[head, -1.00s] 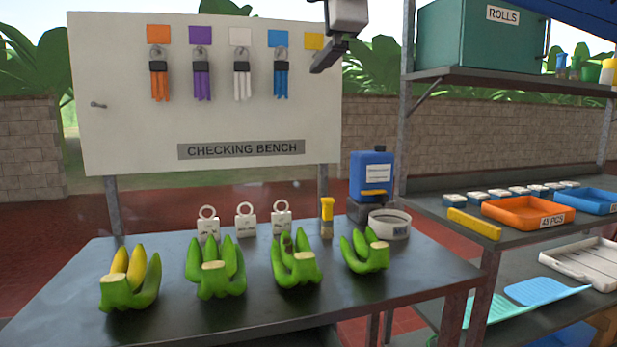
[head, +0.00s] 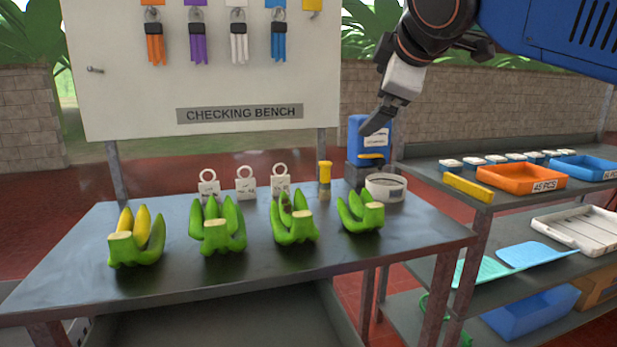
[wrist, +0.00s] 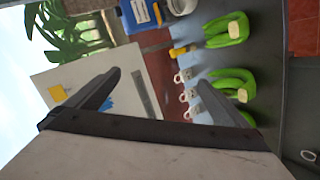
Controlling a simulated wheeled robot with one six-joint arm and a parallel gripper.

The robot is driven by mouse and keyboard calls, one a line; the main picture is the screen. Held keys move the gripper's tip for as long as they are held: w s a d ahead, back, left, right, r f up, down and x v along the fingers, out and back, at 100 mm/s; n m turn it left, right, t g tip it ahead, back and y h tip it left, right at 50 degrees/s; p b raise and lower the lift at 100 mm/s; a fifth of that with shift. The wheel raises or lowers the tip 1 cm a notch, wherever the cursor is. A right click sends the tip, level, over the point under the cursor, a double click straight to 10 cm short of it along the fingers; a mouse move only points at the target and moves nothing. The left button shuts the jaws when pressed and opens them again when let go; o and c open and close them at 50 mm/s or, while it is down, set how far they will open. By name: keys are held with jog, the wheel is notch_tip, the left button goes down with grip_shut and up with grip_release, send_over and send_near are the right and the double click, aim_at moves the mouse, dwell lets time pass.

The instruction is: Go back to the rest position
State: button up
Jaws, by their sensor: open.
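My gripper (head: 378,122) hangs in the air at the upper right of the head view, above the bench's back right corner and in front of the blue jug (head: 369,140). In the wrist view, its two dark fingers (wrist: 155,90) stand wide apart with nothing between them. Several green banana clusters stand in a row on the dark bench (head: 190,290). The leftmost cluster (head: 136,240) has yellow fingers, and the third cluster (head: 294,225) has dark marks. My gripper is apart from all of them.
The checking board (head: 130,85) rises behind the bench. Shelves with an orange tray (head: 521,177) stand at the right. The bench front is clear.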

jog(key=s+d+f+m+g+h, duration=0.1)
jog(key=s+d+f+m, duration=0.25)
jog(key=f, duration=0.45)
jog(key=s+d+f+m+g, duration=0.2)
jog(key=d+f, duration=0.2)
jog(key=f, duration=0.3)
jog(key=s+d+f+m+g+h, duration=0.1)
jog(key=s+d+f+m, duration=0.2)
jog(key=f, duration=0.5)
jog(key=s+d+f+m+g, duration=0.1)
jog(key=s+d+f+m, duration=0.1)
jog(key=s+f, duration=0.4)
jog(key=s+d+f+m+g, duration=0.2)
jog(key=s+f, duration=0.5)
jog(key=f, duration=0.7)
jog(key=d+m, duration=0.1)
jog(key=m, duration=0.1)
jog(key=shift+d+f+m+y, duration=0.3)
jog(key=shift+d+f+m, duration=0.05)
jog(key=shift+f, duration=0.05)
